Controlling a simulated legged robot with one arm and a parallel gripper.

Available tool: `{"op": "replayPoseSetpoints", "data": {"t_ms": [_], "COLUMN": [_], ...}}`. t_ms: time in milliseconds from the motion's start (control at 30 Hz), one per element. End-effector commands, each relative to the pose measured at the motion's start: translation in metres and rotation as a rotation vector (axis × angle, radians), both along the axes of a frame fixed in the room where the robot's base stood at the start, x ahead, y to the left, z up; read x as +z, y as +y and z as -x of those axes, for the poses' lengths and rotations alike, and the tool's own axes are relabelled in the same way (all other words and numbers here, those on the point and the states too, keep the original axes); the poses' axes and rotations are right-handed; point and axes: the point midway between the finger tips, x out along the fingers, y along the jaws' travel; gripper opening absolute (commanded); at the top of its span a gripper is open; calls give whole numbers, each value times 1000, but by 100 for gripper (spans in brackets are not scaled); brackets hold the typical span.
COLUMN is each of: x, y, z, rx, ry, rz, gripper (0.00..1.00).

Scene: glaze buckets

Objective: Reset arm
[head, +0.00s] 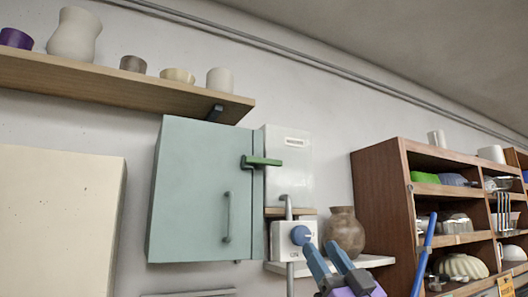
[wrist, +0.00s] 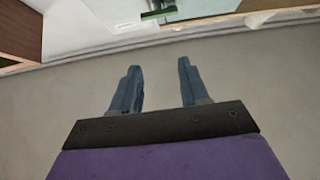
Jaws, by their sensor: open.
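My gripper (head: 328,262) shows at the bottom of the head view, with blue-grey fingers on a purple body. In the wrist view my gripper (wrist: 158,88) has its two fingers spread apart, with nothing between them. Bare grey surface shows behind the fingers there. In the head view the fingers appear in front of the wall area just right of a white switch box with a blue knob (head: 300,235). I cannot tell how far the gripper is from the wall.
A teal cabinet (head: 195,190) with a green latch (head: 262,161) hangs on the wall. A brown vase (head: 345,232) stands on a small white shelf. A wooden shelf (head: 110,82) holds several pots. A brown shelving unit (head: 383,195) holding bowls and trays stands at right.

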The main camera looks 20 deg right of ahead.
Motion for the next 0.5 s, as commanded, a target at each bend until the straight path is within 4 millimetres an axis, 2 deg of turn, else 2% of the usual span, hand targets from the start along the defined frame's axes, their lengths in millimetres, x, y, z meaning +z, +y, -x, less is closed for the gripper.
{"op": "replayPoseSetpoints", "data": {"t_ms": [267, 367, 433, 500], "x": [-1, -4, -14, -34], "y": [-11, -9, 0, 15], "z": [0, -3, -13, -30], "rx": [-2, 1, 3, 10], "ry": [-2, 15, 67, 164], "rz": [-6, -9, -13, -19], "gripper": [45, 45, 45, 45]}}
